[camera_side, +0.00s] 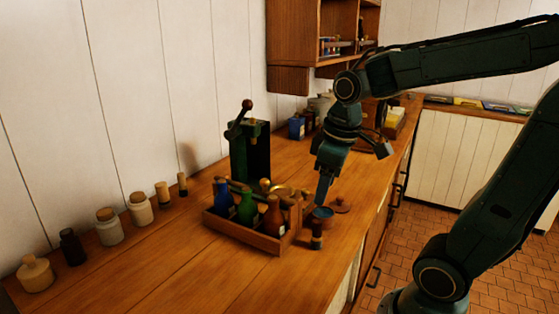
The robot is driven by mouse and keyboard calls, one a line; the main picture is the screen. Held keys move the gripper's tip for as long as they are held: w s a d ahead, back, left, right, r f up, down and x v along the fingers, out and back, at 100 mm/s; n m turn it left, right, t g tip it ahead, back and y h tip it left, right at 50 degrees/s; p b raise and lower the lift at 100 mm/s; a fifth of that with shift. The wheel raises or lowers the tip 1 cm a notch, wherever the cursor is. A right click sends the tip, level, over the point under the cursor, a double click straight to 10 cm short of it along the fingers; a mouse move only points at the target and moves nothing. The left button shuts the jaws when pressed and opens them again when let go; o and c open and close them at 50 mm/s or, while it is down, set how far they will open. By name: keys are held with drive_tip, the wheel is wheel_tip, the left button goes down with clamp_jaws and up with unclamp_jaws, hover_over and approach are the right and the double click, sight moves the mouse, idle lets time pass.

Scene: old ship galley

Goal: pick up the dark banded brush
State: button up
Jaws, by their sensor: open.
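A small dark upright piece with a lighter band, which looks like the dark banded brush (316,236), stands on the wooden counter just right of the crate's near corner. My gripper (322,200) points down above and slightly behind it in the picture, apart from it as far as I can tell. The gripper is open and nothing shows between its fingers, which overlap in this view.
A wooden crate (250,237) with blue, green and brown bottles stands close to the left. A dark green press (250,150) rises behind it. A reddish-brown lid (341,205) lies to the right. Several jars (109,228) line the wall. The near-left counter (200,265) is clear.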

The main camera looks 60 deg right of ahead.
sight(317, 232)
drive_tip(key=w+d+f+n+g, duration=0.1)
drive_tip(key=w+d+f+g, duration=0.1)
drive_tip(key=d, duration=0.4)
drive_tip(key=shift+w+f+y, duration=0.3)
drive_tip(key=shift+w+f, duration=0.25)
drive_tip(key=shift+f, duration=0.4)
drive_tip(key=shift+f, duration=0.15)
wheel_tip(317, 232, down, 8)
drive_tip(key=shift+a+f, duration=0.1)
drive_tip(key=shift+f, duration=0.15)
drive_tip(key=shift+w+f, duration=0.15)
drive_tip(key=shift+f, duration=2.35)
drive_tip(key=c, duration=1.1)
